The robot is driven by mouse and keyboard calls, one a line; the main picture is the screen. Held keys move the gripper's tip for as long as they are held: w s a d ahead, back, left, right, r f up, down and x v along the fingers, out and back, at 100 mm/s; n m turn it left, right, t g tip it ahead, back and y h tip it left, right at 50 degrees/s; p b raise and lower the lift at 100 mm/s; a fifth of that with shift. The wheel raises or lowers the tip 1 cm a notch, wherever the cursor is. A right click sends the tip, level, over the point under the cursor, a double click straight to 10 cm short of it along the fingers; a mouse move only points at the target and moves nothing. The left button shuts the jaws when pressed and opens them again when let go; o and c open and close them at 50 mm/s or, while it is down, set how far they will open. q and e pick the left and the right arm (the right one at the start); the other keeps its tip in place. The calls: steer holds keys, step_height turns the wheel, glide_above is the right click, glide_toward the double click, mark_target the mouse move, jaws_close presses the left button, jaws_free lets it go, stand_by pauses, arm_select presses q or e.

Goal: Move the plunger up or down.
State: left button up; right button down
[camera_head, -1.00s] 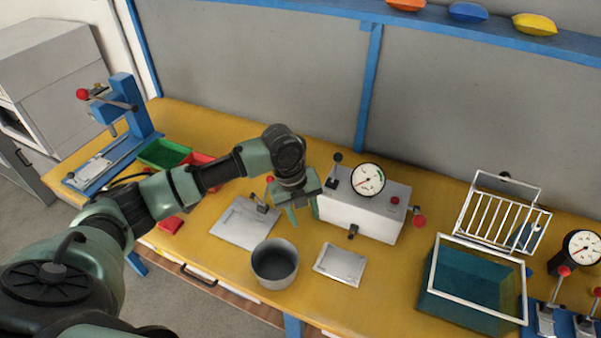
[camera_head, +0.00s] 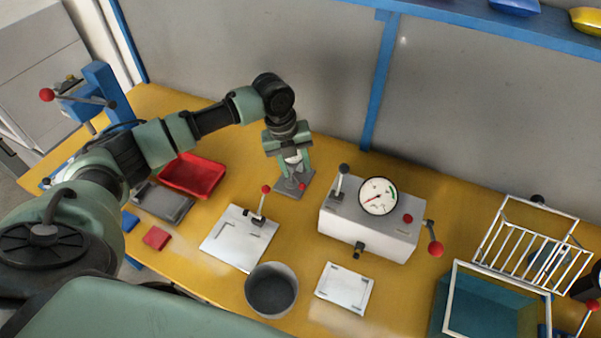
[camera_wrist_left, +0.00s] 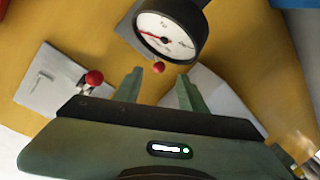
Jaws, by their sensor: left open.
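A small gauge stand with a grey base (camera_head: 292,190) stands on the yellow bench below my left gripper (camera_head: 291,170). Its round white dial (camera_wrist_left: 164,36) with a dark rim fills the top of the left wrist view. A small red knob (camera_wrist_left: 158,67) shows just below the dial; it also shows in the head view (camera_head: 302,186). The left gripper is open, pointing down over the stand, with the red knob between its fingers in the wrist view. I cannot tell whether they touch. The plunger itself is not clearly visible. My right gripper is not in view.
A white plate with a red-knobbed clamp (camera_head: 230,243), a grey pot (camera_head: 271,300) and a white gauge box (camera_head: 365,230) stand nearby. A red tray (camera_head: 193,176) lies to the left. A wire basket (camera_head: 535,240) and teal tank (camera_head: 490,315) stand right.

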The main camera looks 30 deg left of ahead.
mark_target(302, 184)
arm_select(q)
steer(key=f, duration=0.2)
steer(key=d+f+p, duration=0.1)
steer(key=shift+s+f, duration=0.2)
steer(key=shift+f, duration=0.15)
steer(key=shift+w+d+f, duration=0.1)
steer(key=shift+w+f, duration=0.2)
steer(key=shift+f, duration=0.85)
jaws_close()
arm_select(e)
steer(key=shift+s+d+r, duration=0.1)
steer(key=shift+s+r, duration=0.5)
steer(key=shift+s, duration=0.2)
arm_select(q)
steer(key=shift+r, duration=0.1)
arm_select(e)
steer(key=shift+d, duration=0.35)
